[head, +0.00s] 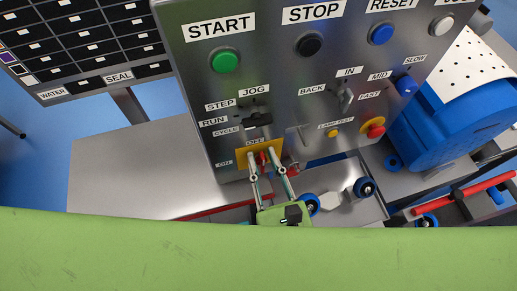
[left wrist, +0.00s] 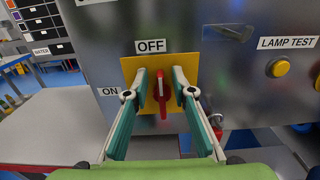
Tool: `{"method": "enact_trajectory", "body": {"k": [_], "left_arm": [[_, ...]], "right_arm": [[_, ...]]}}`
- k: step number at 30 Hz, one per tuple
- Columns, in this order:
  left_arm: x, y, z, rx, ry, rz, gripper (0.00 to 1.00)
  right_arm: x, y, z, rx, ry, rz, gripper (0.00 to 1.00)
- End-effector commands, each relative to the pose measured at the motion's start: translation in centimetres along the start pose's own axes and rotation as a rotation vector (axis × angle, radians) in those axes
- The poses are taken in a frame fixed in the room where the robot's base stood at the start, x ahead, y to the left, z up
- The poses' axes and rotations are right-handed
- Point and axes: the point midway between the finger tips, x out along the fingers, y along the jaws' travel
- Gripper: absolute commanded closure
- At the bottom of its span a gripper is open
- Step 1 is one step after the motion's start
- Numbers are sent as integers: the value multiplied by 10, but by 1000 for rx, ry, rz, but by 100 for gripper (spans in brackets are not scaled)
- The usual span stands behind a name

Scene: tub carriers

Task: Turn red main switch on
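The red main switch (left wrist: 161,92) is a narrow handle on a yellow plate (left wrist: 130,68) low on the grey control panel. In the left wrist view the handle stands about upright, under the OFF label (left wrist: 151,46). The ON label (left wrist: 110,91) is left of the plate. The switch also shows small in the head view (head: 262,157). My left gripper (left wrist: 159,73) faces the plate with one finger on each side of the handle. The fingers are apart, with visible gaps to the handle. The right gripper is in neither view.
Above the switch are a black mode selector (head: 258,120), a green START button (head: 224,61) and a black STOP button (head: 309,45). A red emergency knob (head: 374,128) and yellow lamp test button (left wrist: 278,67) lie to the right. A grey table (head: 130,170) stands at left.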

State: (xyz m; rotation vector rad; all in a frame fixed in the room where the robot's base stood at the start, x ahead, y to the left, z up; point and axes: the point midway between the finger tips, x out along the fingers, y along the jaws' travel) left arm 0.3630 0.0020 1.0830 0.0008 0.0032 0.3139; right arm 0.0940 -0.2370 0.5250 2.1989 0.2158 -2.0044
Motion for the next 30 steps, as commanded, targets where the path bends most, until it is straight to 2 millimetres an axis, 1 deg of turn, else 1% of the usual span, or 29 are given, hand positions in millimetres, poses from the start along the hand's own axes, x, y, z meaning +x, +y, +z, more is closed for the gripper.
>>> {"method": "enact_trajectory", "body": {"k": [8,9,11,12,23,30], "left_arm": [[-1,0,0,-1,0,1,76],[-1,0,0,-1,0,1,79],[-1,0,0,-1,0,1,95],[-1,0,0,-1,0,1,100],[0,1,0,-21,0,1,100],[0,4,0,-129,-1,1,100]], "right_arm": [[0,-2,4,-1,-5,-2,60],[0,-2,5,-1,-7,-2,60],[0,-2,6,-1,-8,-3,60],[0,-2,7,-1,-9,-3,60],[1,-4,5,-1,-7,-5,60],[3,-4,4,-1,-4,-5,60]]}}
